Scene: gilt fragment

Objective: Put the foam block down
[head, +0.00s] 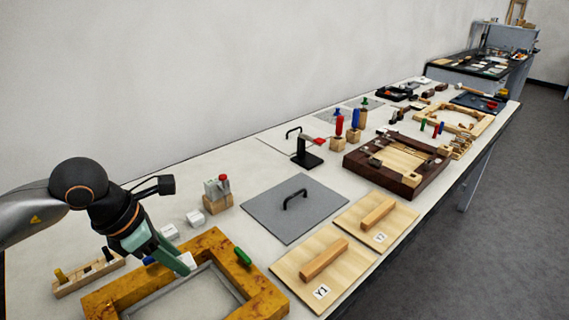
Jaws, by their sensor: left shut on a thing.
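My left gripper (182,267) comes in from the left and points down over the wooden frame (262,299) at the front left. Its green fingers are shut on a small white block (187,259), which looks like the foam block. The fingers hide part of it. I cannot tell whether the block touches the surface below. My right gripper is not in view.
Two small white blocks (195,217) lie behind the gripper. A green piece (243,257) sits on the frame's edge. A grey board with a black handle (318,213) and two wooden boards lie to the right. A peg rack (72,286) stands left.

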